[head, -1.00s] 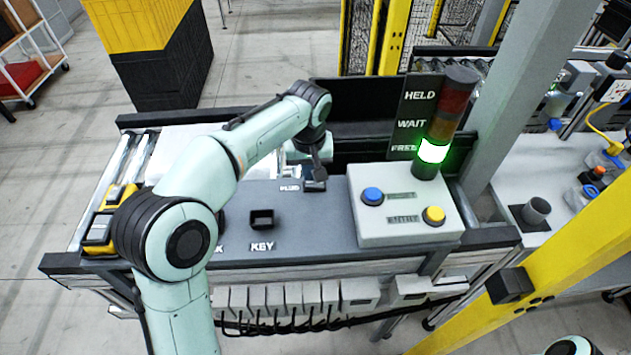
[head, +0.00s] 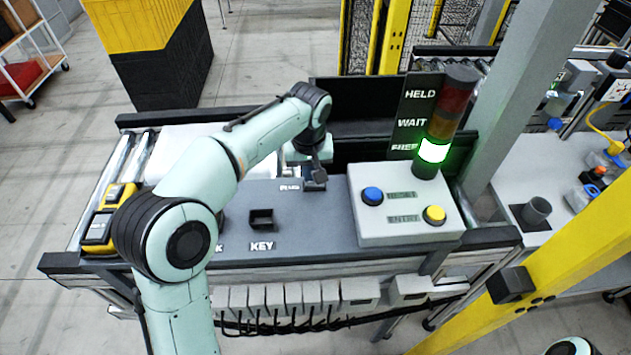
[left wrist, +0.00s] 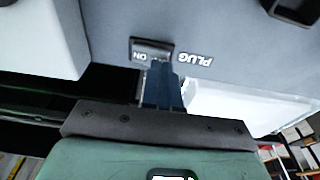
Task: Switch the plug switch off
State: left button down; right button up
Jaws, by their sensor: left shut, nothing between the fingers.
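The plug switch (head: 314,186) is a small dark block on the grey panel, right of the label PLUG. In the left wrist view the switch (left wrist: 150,46) shows beside the upside-down PLUG label, with small pale letters on its face that look like ON. My left gripper (head: 320,178) is shut and empty, pointing down at the switch. In the left wrist view its fingertips (left wrist: 163,66) overlap the switch's near edge; I cannot tell whether they touch it. My right gripper is out of view.
A grey box with a blue button (head: 372,196) and a yellow button (head: 434,215) stands right of the switch. A lit green stack light (head: 433,151) rises behind it. A square black KEY holder (head: 261,219) sits left of the switch. A yellow-black device (head: 101,226) lies far left.

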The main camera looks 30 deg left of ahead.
pick_arm(q)
jog(key=shift+f, duration=0.55)
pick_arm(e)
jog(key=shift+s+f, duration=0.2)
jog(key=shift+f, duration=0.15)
pick_arm(q)
jog(key=shift+r, duration=0.1)
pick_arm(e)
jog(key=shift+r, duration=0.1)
pick_arm(q)
jog(key=shift+r+p, duration=0.65)
jog(key=shift+r, duration=0.6)
notch_tip(320, 180, up, 4)
jog(key=shift+w+r+p, duration=0.1)
jog(key=shift+r+p, duration=0.05)
jog(key=shift+p, duration=1.05)
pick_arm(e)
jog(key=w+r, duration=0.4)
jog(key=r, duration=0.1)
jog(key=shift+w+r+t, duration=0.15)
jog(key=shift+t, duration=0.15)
